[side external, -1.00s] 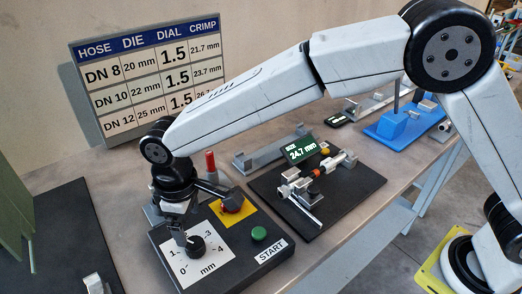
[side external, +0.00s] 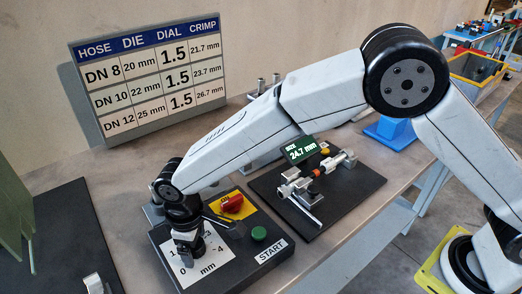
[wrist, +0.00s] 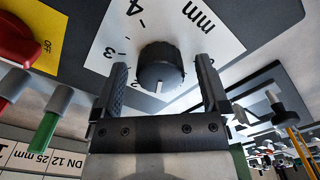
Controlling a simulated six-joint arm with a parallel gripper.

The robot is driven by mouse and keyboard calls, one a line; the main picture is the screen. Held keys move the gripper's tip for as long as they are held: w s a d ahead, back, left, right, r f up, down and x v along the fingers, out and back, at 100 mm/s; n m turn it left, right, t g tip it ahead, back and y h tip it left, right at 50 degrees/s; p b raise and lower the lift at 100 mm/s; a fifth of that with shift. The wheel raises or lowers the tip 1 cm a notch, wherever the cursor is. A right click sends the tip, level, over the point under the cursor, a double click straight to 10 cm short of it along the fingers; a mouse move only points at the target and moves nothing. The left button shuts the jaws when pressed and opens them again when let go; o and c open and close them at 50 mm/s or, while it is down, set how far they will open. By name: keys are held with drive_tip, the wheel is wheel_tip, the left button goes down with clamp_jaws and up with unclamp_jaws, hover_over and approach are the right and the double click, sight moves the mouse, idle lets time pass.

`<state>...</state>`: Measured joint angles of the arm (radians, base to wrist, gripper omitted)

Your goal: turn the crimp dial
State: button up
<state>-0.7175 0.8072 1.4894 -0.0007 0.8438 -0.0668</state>
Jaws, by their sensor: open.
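The black crimp dial (wrist: 160,68) sits on a white scale plate (side external: 212,253) on the dark control box. In the wrist view it stands between the two fingers of my gripper (wrist: 161,66). The fingers are open, with a gap visible on each side of the dial. The dial's white mark faces the bottom of the wrist picture, away from "mm"; the number it points at is hidden. The 3 and 4 show on the plate. In the side view my gripper (side external: 189,250) is down over the dial and mostly hides it.
The green START button (side external: 259,234) and a red OFF knob (side external: 232,203) on a yellow plate are close to the gripper. A chart (side external: 150,72) lists 1.5 under DIAL for every hose. A green display (side external: 307,150) reads 24.7 mm beside a gauge fixture.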

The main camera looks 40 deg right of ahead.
drive_tip(key=shift+c, duration=0.2)
drive_tip(key=c, duration=1.2)
drive_tip(key=shift+c, duration=0.2)
drive_tip(key=shift+n, duration=0.4)
drive_tip(key=n, duration=1.1)
drive_tip(key=o, duration=1.3)
